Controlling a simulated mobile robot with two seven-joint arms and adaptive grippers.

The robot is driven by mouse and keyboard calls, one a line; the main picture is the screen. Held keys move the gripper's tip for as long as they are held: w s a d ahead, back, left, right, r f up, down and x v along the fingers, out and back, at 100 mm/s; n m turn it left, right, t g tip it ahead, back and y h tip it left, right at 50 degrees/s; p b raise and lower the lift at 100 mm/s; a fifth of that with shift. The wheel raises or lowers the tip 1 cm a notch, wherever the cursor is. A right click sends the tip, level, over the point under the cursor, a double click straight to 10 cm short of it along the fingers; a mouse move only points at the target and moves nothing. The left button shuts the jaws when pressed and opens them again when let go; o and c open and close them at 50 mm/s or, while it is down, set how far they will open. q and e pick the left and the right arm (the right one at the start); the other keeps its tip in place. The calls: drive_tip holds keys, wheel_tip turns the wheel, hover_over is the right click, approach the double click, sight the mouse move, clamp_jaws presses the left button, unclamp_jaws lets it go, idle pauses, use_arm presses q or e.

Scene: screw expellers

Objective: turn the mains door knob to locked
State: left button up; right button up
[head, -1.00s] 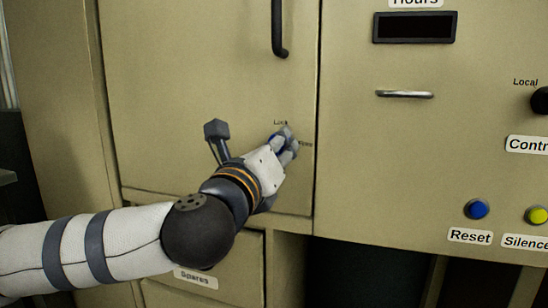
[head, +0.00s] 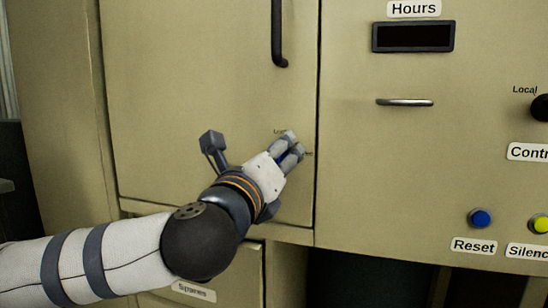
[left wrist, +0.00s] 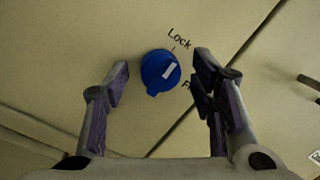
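The mains door knob (left wrist: 153,84) is blue and round with a white mark in the left wrist view. The mark slants up and right, between the "Lock" label (left wrist: 179,38) above and the partly hidden "Free" label (left wrist: 187,84) at right. My left gripper (head: 293,143) is at the lower right of the cabinet door, hiding the knob in the head view. In the left wrist view my left gripper (left wrist: 161,61) is open, one finger either side of the knob, with gaps showing. I cannot tell how far the tips are from the door. My right gripper is out of view.
The beige door (head: 190,90) has a dark vertical handle (head: 279,35) above the gripper. To the right, the panel carries a metal handle (head: 405,102), a blue Reset button (head: 480,218) and a yellow button (head: 540,223). A drawer (head: 240,270) is below.

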use_arm(q)
drive_tip(key=v, duration=1.2)
drive_tip(key=shift+f, duration=0.1)
